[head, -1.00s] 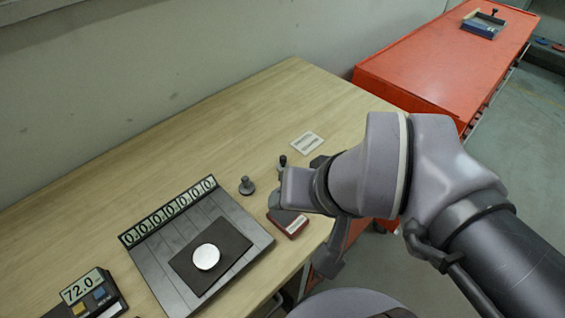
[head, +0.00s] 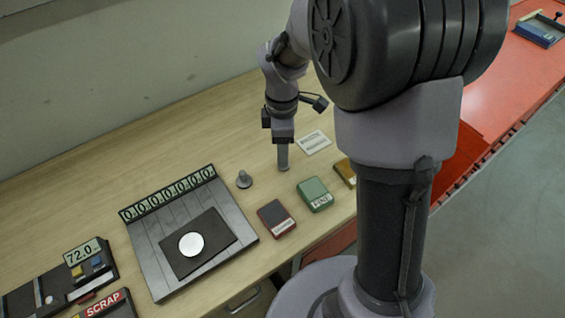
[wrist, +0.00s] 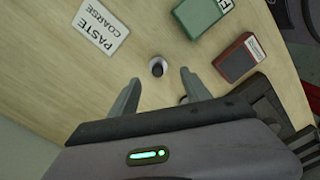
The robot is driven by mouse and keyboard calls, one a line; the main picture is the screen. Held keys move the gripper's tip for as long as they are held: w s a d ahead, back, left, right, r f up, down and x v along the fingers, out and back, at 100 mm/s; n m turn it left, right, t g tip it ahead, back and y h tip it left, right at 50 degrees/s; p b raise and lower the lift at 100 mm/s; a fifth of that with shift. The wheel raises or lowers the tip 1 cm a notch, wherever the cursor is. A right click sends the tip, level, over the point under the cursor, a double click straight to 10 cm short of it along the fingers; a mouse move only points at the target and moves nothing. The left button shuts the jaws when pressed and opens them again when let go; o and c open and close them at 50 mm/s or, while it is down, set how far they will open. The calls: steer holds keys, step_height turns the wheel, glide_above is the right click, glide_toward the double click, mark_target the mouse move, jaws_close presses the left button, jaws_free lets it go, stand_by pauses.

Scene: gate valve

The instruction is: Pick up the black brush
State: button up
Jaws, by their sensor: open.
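The black brush (wrist: 157,66) shows in the wrist view as a small upright round dark thing with a pale rim, seen nearly from above, standing on the wooden table. My gripper (wrist: 159,78) is open and empty, its two grey fingers pointing down on either side of the line to the brush. In the head view my gripper (head: 283,155) hangs over the table right where the brush stands and mostly hides it. I cannot tell whether the fingers touch it.
A grey knobbed piece (head: 244,180) stands just left of my gripper. A white label card (head: 313,142), red box (head: 276,218), green box (head: 315,193) and yellow box (head: 346,172) lie close by. A slotted plate (head: 150,262) is front left. The table's back left is clear.

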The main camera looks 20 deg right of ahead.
steer(key=f+b, duration=0.1)
steer(key=f, duration=0.3)
steer(key=f+b, duration=0.1)
steer(key=f, duration=0.1)
steer(key=shift+d+b, duration=0.25)
steer(key=shift+b, duration=0.1)
steer(key=shift+r, duration=0.25)
steer(key=shift+c, duration=0.5)
jaws_close()
steer(key=shift+r, duration=0.1)
